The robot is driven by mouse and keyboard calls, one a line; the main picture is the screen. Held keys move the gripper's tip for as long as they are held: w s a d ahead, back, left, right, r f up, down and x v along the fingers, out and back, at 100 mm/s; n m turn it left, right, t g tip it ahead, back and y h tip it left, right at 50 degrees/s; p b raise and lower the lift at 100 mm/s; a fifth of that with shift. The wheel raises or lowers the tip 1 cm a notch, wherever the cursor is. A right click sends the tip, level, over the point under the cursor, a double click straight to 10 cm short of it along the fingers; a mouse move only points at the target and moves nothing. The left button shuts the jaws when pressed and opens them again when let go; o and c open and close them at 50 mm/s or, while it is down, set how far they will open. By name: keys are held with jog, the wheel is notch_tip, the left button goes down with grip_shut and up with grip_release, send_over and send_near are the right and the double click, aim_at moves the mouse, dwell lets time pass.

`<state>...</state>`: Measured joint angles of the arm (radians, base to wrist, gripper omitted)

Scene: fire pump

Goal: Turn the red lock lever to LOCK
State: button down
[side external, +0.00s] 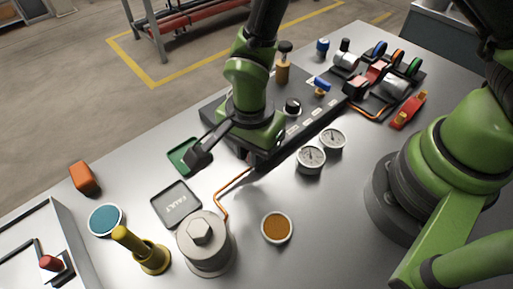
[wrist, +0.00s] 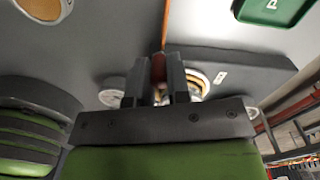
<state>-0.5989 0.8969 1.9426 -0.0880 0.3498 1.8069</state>
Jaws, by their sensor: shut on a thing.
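In the wrist view, a dark red piece that looks like the red lock lever (wrist: 158,68) stands between the two dark fingers of my gripper (wrist: 159,84). The fingers are shut on it. In the side external view my gripper (side external: 257,160) points down at the front left part of the dark control panel (side external: 315,132). There the lever is hidden behind my gripper and wrist. The panel also shows in the wrist view (wrist: 235,70). I cannot read a LOCK mark or tell the lever's angle.
Two gauges (side external: 311,159) stand right of my gripper. An orange pipe (side external: 231,187) runs from the panel to a grey hex-topped cylinder (side external: 204,243). A green tray (side external: 184,157), a FAULT tray (side external: 176,205) and a brown dish (side external: 277,228) lie nearby.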

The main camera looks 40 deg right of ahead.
jog(key=w+m, duration=0.1)
jog(key=m, duration=0.1)
jog(key=w+a+m, duration=0.1)
jog(key=m, duration=0.1)
jog(key=shift+w+m, duration=0.2)
jog(key=shift+m, duration=0.1)
jog(key=shift+w+m, duration=0.7)
jog(key=shift+m, duration=0.5)
jog(key=shift+w+d+m, duration=0.2)
jog(key=shift+w+m, duration=0.5)
jog(key=shift+m, duration=0.7)
jog(key=c, duration=1.1)
grip_release()
jog(key=shift+r, duration=5)
